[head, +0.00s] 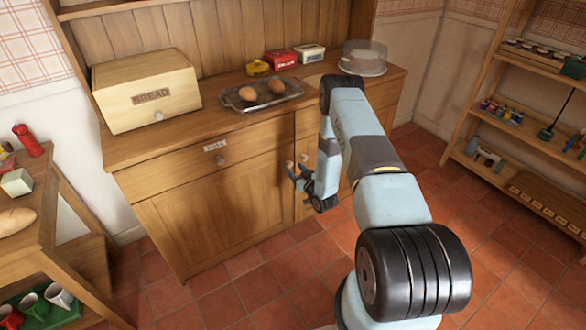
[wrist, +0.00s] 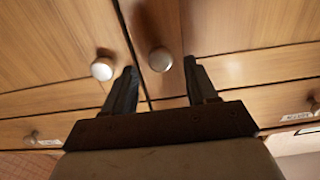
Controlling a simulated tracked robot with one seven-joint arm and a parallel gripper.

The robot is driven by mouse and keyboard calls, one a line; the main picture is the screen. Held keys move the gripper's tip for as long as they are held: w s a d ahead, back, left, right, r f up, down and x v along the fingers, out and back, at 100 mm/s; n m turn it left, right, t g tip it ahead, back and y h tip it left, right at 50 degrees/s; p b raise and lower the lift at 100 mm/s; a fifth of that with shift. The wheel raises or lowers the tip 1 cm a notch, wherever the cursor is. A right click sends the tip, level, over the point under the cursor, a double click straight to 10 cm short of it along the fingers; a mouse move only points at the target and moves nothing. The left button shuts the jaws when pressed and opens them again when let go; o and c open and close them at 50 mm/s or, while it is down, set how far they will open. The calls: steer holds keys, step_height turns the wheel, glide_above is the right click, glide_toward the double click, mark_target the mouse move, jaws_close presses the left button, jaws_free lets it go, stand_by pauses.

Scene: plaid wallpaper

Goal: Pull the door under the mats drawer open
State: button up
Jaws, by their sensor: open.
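The left lower door (head: 215,210) of the wooden cabinet is shut. Above it is a drawer (head: 252,145) with a small white label (head: 216,145), too small to read surely. My gripper (head: 298,176) is in front of the seam between the two lower doors. A second door knob (wrist: 102,68) lies just outside the left finger. My arm hides much of the right door and drawer.
A side table (head: 50,200) stands at left, a shelf (head: 530,120) at right. Tiled floor (head: 250,285) before the left door is clear.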

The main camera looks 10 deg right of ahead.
steer(key=shift+x, duration=1.2)
jaws_close()
